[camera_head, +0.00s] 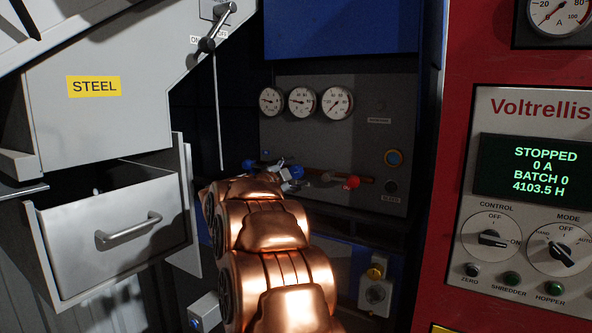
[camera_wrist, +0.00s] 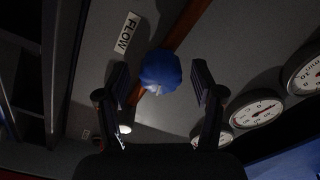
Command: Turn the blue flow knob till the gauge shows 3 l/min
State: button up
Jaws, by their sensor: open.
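The blue flow knob (camera_wrist: 160,72) shows in the wrist view, on a copper-coloured pipe beside a white FLOW label (camera_wrist: 125,33). My gripper (camera_wrist: 161,80) is open, with one finger on each side of the knob; I see gaps between the fingers and the knob. In the head view my gripper (camera_head: 288,177) is at the pipe, largely hidden behind my copper-coloured arm. Blue bits show around it there, but I cannot tell which is the knob. Three round gauges, left (camera_head: 270,101), middle (camera_head: 301,101) and right (camera_head: 337,102), sit above; their readings are too small to tell.
A red knob (camera_head: 350,182) sits on the pipe right of my gripper. An open grey drawer (camera_head: 125,235) stands at the left, under a STEEL label (camera_head: 93,86). A red cabinet with a display (camera_head: 540,170) reading STOPPED stands at the right. A lever (camera_head: 215,35) hangs above.

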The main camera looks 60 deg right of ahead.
jog(key=shift+w+d, duration=0.1)
jog(key=shift+d, duration=0.95)
jog(key=c, duration=1.1)
jog(key=shift+f, duration=0.15)
jog(key=shift+c, duration=0.2)
